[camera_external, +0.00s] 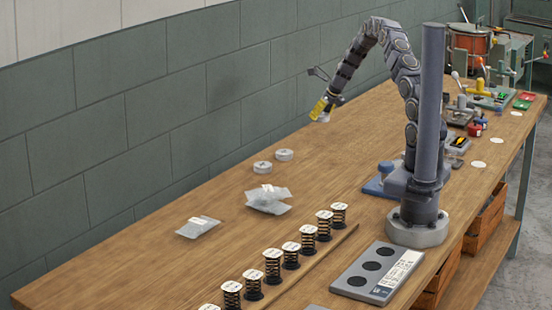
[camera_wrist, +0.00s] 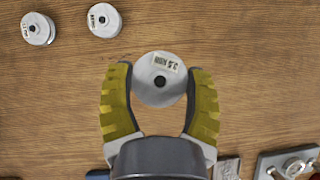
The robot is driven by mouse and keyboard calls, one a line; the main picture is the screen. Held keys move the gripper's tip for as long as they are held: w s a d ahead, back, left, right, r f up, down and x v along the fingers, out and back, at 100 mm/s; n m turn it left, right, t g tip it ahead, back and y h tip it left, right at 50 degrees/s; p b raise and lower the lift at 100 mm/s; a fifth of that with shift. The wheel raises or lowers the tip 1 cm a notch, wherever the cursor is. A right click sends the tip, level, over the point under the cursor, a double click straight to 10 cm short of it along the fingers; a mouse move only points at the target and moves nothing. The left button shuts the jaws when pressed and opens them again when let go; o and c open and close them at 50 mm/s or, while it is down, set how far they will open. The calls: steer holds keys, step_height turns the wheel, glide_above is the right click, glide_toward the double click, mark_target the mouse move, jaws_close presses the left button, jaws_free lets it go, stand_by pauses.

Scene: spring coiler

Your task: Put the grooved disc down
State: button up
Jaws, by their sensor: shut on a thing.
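My gripper (camera_external: 319,110) has yellow ridged fingers and is up above the wooden bench, left of the arm's column. In the wrist view my gripper (camera_wrist: 159,88) is shut on a grooved disc (camera_wrist: 161,92), a pale metal disc with a dark centre hole and a small label. The held disc (camera_external: 323,117) shows only as a small grey shape at the fingertips in the external view. Two similar discs lie on the bench: one at left (camera_wrist: 38,28) and one right of it (camera_wrist: 104,20) in the wrist view. They also show in the external view as a nearer disc (camera_external: 262,167) and a farther disc (camera_external: 284,155).
Plastic bags (camera_external: 268,198) lie nearer on the bench (camera_external: 180,270). A row of dark springs with white tops (camera_external: 291,250) and a grey tray with dark round recesses (camera_external: 372,266) stand in front. Tools and metal parts (camera_external: 458,143) sit right of the column. Bare wood surrounds the two discs.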

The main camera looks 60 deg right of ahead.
steer(key=w+d+f, duration=0.3)
steer(key=w, duration=0.2)
glide_above(303, 144)
steer(key=s, duration=0.1)
steer(key=shift+s+f, duration=0.2)
steer(key=shift+f, duration=2.1)
steer(key=shift+d, duration=0.1)
steer(key=shift+w+f, duration=0.15)
steer(key=shift+f, duration=1.65)
steer(key=shift+f, duration=0.1)
steer(key=o, duration=1.1)
steer(key=shift+f, duration=0.15)
